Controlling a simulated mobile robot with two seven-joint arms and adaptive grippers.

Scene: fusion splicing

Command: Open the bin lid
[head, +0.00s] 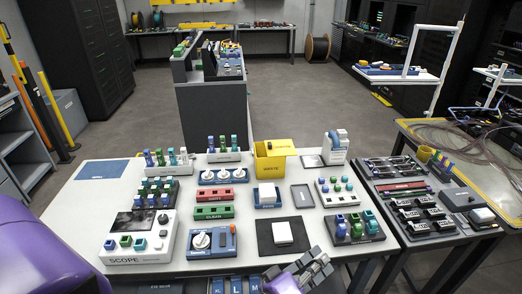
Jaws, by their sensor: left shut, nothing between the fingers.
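The yellow bin (270,169), marked WASTE, stands at the back middle of the white table. Its yellow lid (284,149) lies about level at the top and juts past the bin's right side. A small dark part shows on top. I cannot tell how much of the opening the lid covers. My left gripper (322,264) is at the bottom edge of the head view, at the table's front, well in front of the bin and apart from it. It is shut and empty. My right gripper is not in view.
A dark mat with a white block (283,232) lies between my left gripper and the bin. A blue tray (267,196) and a grey tray (302,197) sit just in front of the bin. Racks of coloured bottles stand left and right. A white dispenser (336,150) stands right of the bin.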

